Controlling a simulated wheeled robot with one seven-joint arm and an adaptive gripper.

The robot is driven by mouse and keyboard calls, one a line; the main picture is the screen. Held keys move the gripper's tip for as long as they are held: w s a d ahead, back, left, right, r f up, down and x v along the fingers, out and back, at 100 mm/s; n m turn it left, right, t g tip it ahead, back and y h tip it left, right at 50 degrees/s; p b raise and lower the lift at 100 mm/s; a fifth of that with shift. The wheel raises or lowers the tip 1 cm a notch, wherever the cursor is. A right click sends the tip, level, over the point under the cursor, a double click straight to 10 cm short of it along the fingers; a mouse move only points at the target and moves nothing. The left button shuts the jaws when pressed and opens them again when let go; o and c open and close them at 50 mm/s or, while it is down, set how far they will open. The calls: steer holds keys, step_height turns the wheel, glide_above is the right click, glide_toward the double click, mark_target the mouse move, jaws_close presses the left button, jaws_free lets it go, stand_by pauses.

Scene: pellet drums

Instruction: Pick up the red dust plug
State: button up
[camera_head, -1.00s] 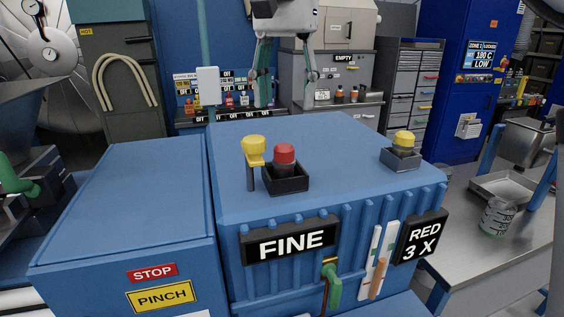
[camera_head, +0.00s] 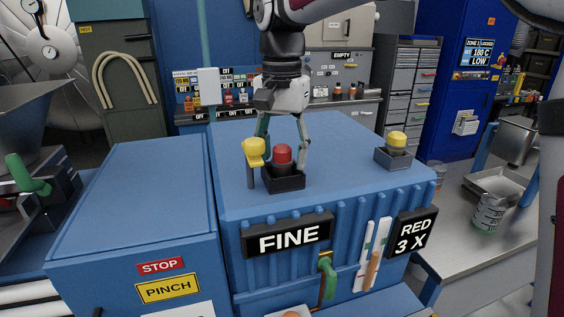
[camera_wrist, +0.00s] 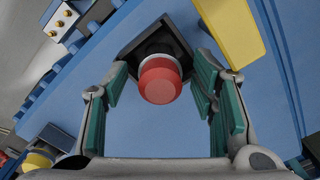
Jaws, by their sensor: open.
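The red dust plug (camera_head: 281,154) stands upright in a small black square holder (camera_head: 284,183) on top of the blue cabinet marked FINE. My gripper (camera_head: 281,150) is lowered over the back of the plug, one finger to each side. In the wrist view the red plug (camera_wrist: 160,79) sits between my open green-padded fingers (camera_wrist: 161,95), near their tips. There is a clear gap between the plug and both fingers. The plug's lower part is hidden inside the holder.
Another yellow-topped plug (camera_head: 397,139) sits in a holder at the right of the cabinet top (camera_head: 340,185). The front of the cabinet top is clear.

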jaws_close()
steer(key=shift+r, duration=0.15)
